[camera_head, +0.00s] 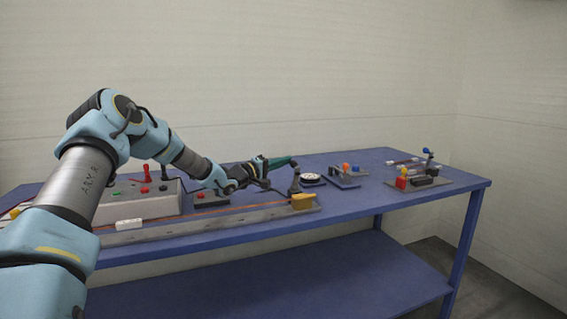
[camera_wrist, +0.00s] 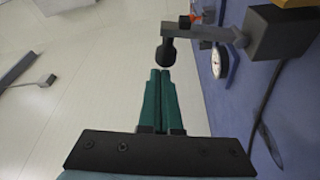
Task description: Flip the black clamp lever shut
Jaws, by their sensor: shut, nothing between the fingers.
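My gripper (camera_head: 291,161) is over the blue table in the head view, its green fingers pointing right. In the wrist view the two fingers (camera_wrist: 160,74) are shut together and empty. A black lever (camera_wrist: 205,33) with a round black knob at its end sticks out from a dark block (camera_wrist: 284,33). The knob is just ahead of the fingertips, with a small gap seen between them. In the head view the lever (camera_head: 295,182) stands up beside a yellow block (camera_head: 303,201), just below the fingertips.
A grey control box (camera_head: 150,205) with a red-knobbed and a black lever stands left of the gripper. A long grey rail (camera_head: 210,228) runs along the table's front edge. A round white dial (camera_head: 311,177) and small fixtures with coloured knobs (camera_head: 402,182) stand to the right.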

